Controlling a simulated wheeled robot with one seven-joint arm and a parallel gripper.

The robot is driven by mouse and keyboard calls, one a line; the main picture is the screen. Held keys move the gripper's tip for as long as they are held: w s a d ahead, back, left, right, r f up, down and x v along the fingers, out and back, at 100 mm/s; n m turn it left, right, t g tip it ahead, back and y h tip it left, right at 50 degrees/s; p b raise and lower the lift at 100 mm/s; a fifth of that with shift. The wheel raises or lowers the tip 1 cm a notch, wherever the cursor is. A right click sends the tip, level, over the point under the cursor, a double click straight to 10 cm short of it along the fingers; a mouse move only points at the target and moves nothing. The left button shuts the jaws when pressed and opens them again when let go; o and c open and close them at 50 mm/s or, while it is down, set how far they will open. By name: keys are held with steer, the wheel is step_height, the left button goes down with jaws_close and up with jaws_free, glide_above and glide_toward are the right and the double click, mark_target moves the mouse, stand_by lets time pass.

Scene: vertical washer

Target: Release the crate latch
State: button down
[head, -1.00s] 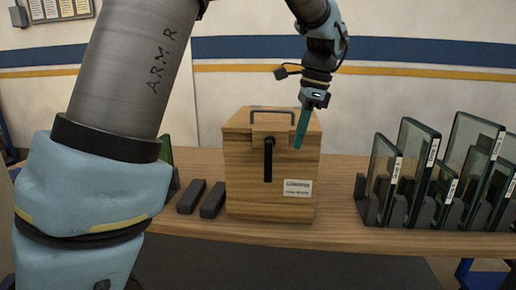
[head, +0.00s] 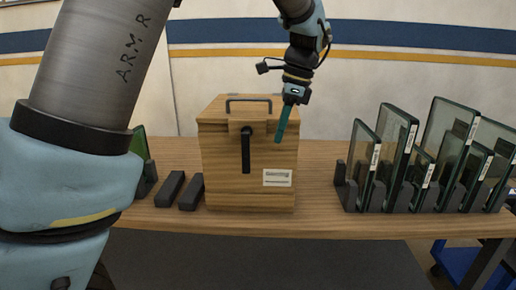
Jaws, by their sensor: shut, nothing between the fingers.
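A wooden crate (head: 225,180) stands on the table, with a dark carrying handle on its lid. A dark latch lever (head: 246,152) hangs straight down on its front face, below a small wooden block at the lid's edge. A white label is at the lower right of the front. My gripper (head: 279,138) has teal fingers pointing down and is shut and empty. In the picture its tips lie over the upper right of the crate's front, to the right of the latch. I cannot tell whether they touch the crate.
Two dark blocks (head: 181,190) lie on the table (head: 320,219) left of the crate. Several glass panels (head: 400,150) stand in dark holders on the right. Another green pane (head: 139,148) is at the left, partly hidden by my arm.

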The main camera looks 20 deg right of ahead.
mark_target(246, 150)
steer(key=shift+w+a+f+p, duration=0.35)
steer(key=shift+a+f+p, duration=0.1)
steer(key=shift+a+f, duration=0.4)
steer(key=shift+w+a+f+p, duration=0.4)
steer(key=shift+a+f, duration=0.35)
steer(key=shift+f, duration=0.15)
steer(key=shift+w+a+f+p, duration=0.3)
steer(key=shift+a+f+p, duration=0.15)
steer(key=shift+a+f, duration=0.4)
